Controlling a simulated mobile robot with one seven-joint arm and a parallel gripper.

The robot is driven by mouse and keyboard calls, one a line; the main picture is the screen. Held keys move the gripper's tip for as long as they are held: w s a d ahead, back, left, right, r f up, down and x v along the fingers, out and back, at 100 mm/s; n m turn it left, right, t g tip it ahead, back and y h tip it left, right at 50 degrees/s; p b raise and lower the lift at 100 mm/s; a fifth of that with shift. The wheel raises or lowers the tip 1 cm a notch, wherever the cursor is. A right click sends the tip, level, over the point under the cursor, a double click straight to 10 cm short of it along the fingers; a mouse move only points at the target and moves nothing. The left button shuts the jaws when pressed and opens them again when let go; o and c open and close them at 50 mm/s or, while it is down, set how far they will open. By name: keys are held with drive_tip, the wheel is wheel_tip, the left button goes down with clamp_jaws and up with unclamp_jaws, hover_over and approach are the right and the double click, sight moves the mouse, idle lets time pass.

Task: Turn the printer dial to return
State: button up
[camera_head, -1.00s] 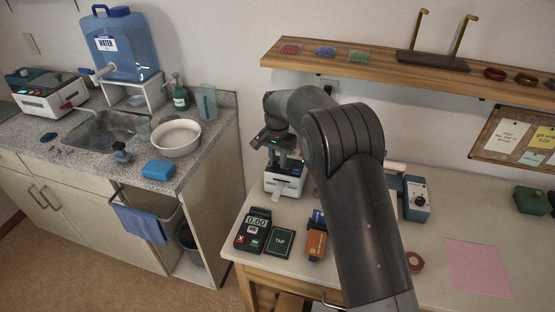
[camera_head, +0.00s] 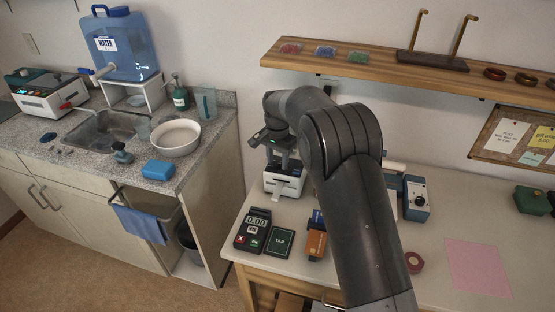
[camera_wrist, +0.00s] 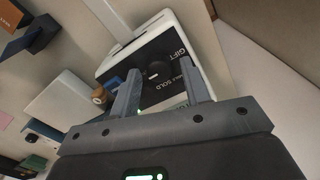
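The printer (camera_head: 284,183) is a small white box with a dark top, on the near left of the table below my gripper. In the wrist view its black top panel (camera_wrist: 183,52) carries the words "GIFT" and "SOLD". A round black dial (camera_wrist: 155,71) sits on that panel. Other dial labels are hidden or too small to read. My gripper (camera_wrist: 165,80) is open, its two fingers apart on either side of the dial in that view. In the head view my gripper (camera_head: 284,158) is over the printer; contact with the dial cannot be told.
A payment terminal (camera_head: 253,229), a dark "TAP" pad (camera_head: 280,242) and an orange box (camera_head: 315,243) lie in front of the printer. A blue device (camera_head: 416,198) stands to the right, behind my arm. The wooden shelf (camera_head: 420,83) runs above. A pink sheet (camera_head: 477,268) lies flat at right.

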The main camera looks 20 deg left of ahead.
sight(278, 162)
wheel_tip(278, 162, up, 11)
drive_tip(key=shift+f, duration=0.1)
idle(0.6)
